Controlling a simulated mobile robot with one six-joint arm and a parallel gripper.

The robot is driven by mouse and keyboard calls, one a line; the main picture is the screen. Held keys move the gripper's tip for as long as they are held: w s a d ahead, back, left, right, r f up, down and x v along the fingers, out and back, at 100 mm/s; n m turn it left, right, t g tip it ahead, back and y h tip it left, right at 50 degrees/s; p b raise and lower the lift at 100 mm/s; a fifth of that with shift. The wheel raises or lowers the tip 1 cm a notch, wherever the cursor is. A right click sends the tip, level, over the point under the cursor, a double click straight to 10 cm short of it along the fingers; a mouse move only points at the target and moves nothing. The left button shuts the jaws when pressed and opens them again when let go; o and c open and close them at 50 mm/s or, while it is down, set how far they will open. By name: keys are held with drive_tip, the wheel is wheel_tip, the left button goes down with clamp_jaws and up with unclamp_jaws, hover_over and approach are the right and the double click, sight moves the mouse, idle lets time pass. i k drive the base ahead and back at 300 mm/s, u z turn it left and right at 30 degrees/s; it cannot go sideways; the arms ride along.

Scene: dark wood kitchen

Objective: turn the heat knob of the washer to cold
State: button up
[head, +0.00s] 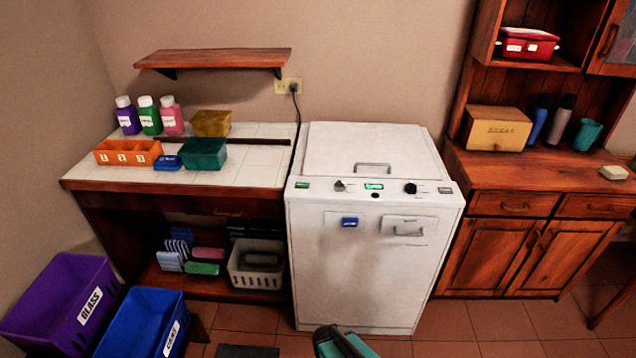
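The white washer (372,285) stands on the floor in the middle of the head view, with its lid (370,145) closed. Its front panel carries a greyish-brown knob (340,186) left of a lit green display (374,186) and a black knob (410,188) to the right. A small dark button (375,196) sits below the display. The markings are too small to read, so I cannot tell which knob is for heat or where either points. A dark and teal part, perhaps of my arm, shows at the bottom edge, well below the panel. My gripper's fingers are not visible.
A tiled counter (255,160) with bottles and boxes stands left of the washer. A wooden cabinet (500,240) stands to its right. Purple (60,300) and blue (140,320) bins are on the floor at left. The floor before the washer looks mostly clear.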

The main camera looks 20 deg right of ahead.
sight(339, 186)
drive_tip(key=z, duration=0.05)
drive_tip(key=k, duration=0.25)
drive_tip(key=u, duration=3.25)
drive_tip(key=k, duration=1.3)
drive_tip(key=z, duration=0.4)
